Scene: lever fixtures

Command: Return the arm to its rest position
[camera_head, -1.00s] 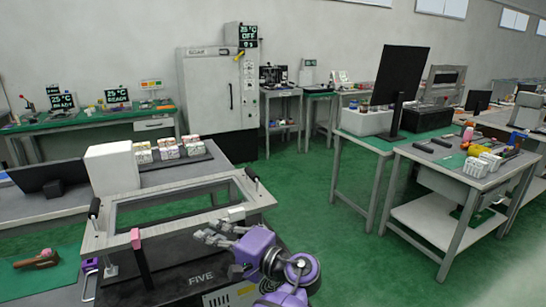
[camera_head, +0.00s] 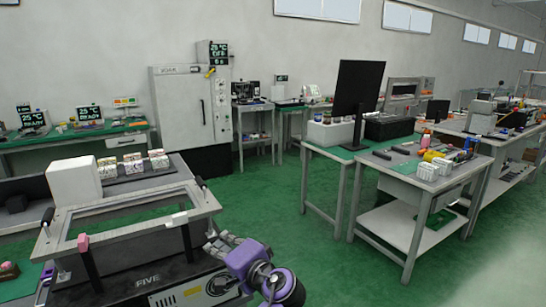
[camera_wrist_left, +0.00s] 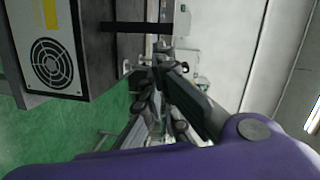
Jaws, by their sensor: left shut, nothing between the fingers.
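My left gripper (camera_head: 221,243) is at the lower middle of the head view, on my purple arm. Its fingers are shut and empty, just right of the lever fixture's frame (camera_head: 125,233) and the black FIVE machine (camera_head: 140,281). In the left wrist view the fingers (camera_wrist_left: 158,65) point away from the camera, beside the machine's side with a round fan grille (camera_wrist_left: 52,62). The fixture has black-handled levers at its left (camera_head: 47,217) and right (camera_head: 201,183), both standing up. My right gripper is not in view.
A white box (camera_head: 74,182) stands behind the fixture. A workbench with a monitor (camera_head: 358,92) and tools stands on the right. Green floor (camera_head: 290,215) lies open between that bench and the fixture. A grey cabinet (camera_head: 192,105) stands at the back wall.

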